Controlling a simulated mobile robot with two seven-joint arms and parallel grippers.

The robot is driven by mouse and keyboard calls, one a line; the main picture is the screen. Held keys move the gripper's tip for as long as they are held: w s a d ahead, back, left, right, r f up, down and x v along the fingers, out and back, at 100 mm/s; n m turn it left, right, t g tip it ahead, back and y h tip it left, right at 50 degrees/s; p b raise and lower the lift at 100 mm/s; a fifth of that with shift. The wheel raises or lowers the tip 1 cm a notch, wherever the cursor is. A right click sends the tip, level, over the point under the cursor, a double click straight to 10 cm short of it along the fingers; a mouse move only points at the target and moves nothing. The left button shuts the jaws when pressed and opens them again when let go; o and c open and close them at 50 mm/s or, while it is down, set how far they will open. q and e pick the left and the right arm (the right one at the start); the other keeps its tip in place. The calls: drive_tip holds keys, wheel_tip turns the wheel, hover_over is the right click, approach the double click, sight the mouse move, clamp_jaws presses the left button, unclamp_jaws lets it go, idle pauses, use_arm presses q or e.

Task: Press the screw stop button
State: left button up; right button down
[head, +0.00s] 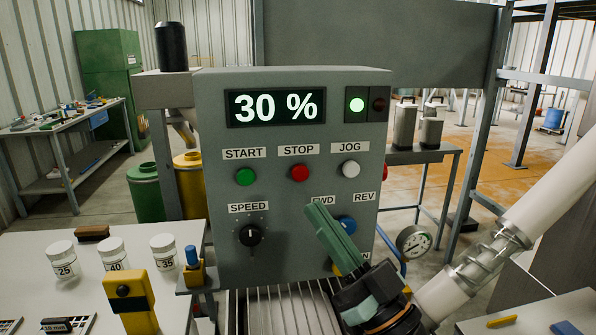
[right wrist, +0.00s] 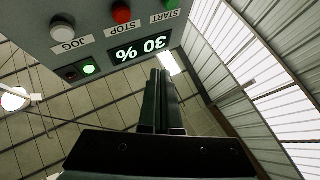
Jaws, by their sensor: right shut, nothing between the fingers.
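The red stop button (head: 299,173) sits under the STOP label on the grey control panel (head: 290,215), between the green start button (head: 246,176) and the white jog button (head: 350,169). The display (head: 276,107) reads 30 %, and a green lamp (head: 357,105) glows beside it. My right gripper (head: 318,212) is shut and empty in front of the panel, below and right of the stop button and apart from it. In the right wrist view the stop button (right wrist: 121,13) is at the top, upside down, and the shut fingers (right wrist: 157,85) point past the panel. My left gripper is not seen.
A speed knob (head: 250,235) and a partly hidden blue button (head: 346,223) are lower on the panel. A white table (head: 90,240) at left holds weight jars and a yellow device (head: 130,300). A round gauge (head: 414,241) is right of the panel. Space before the upper panel is clear.

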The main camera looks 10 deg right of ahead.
drive_tip(key=shift+s, duration=0.1)
drive_tip(key=b, duration=0.2)
approach(300, 173)
drive_tip(key=w+a+r, duration=0.1)
drive_tip(key=a+r, duration=0.3)
drive_tip(key=shift+w+d+r, duration=0.1)
drive_tip(key=shift+w, duration=0.35)
drive_tip(key=shift+w+d+r, duration=0.1)
drive_tip(key=shift+w, duration=0.3)
idle(1.2)
drive_tip(key=shift+w+b, duration=0.3)
drive_tip(key=shift+w, duration=0.1)
drive_tip(key=shift+w, duration=0.5)
idle(0.6)
idle(0.4)
drive_tip(key=shift+s+p, duration=0.35)
drive_tip(key=shift+s, duration=0.6)
